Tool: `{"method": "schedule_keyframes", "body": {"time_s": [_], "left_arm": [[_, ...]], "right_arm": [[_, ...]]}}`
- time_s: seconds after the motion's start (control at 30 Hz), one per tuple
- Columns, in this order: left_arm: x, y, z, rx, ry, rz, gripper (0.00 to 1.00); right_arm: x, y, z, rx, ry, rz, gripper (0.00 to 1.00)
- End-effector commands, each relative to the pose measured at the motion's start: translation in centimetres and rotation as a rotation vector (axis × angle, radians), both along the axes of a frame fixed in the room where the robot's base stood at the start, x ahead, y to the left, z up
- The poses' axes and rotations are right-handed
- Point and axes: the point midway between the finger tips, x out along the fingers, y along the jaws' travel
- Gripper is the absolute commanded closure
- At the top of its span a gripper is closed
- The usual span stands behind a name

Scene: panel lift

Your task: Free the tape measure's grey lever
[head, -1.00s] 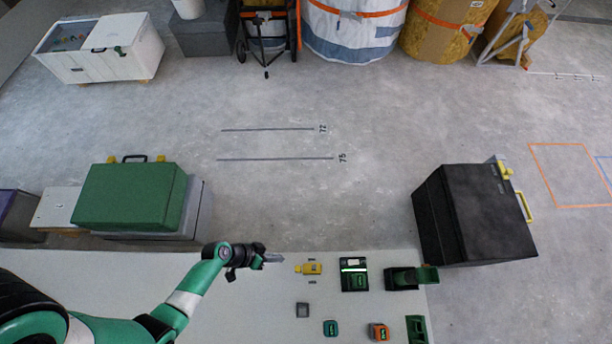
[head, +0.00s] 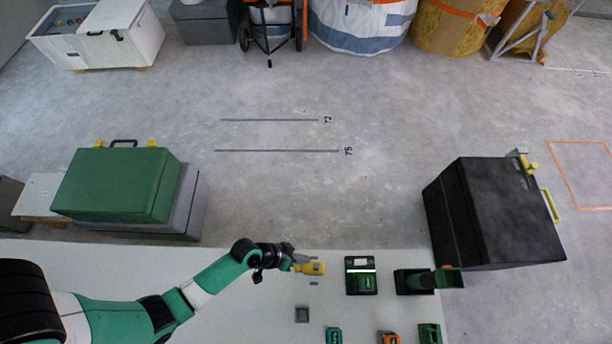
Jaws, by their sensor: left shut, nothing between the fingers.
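The yellow tape measure (head: 314,269) lies on the pale tabletop, in the middle of the head view. My left gripper (head: 299,262) is shut and empty, with its fingertips at the tape measure's left end. They overlap that end in the picture, and I cannot tell whether they touch it. I cannot make out the grey lever; the left end is partly covered by my fingers. My right gripper is not in view.
Right of the tape measure are a black device with a green strip (head: 361,284) and a dark green and black item (head: 413,282). A small grey block (head: 302,315), a teal item (head: 334,336) and an orange one (head: 389,338) lie nearer. The tabletop (head: 240,315) is clear beside the block.

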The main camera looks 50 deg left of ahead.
Motion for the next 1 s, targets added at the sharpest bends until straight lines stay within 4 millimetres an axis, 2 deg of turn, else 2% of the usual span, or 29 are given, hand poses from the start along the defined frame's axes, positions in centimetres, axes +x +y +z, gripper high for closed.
{"method": "schedule_keyframes", "body": {"time_s": [0.2,1.0], "left_arm": [[0.3,-1.3,0.1,0.001,-0.002,0.0,1.0],[0.3,-1.8,0.1,0.056,-0.051,-0.013,1.0]], "right_arm": [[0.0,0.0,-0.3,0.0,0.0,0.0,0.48],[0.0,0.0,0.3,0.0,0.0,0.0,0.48]]}}
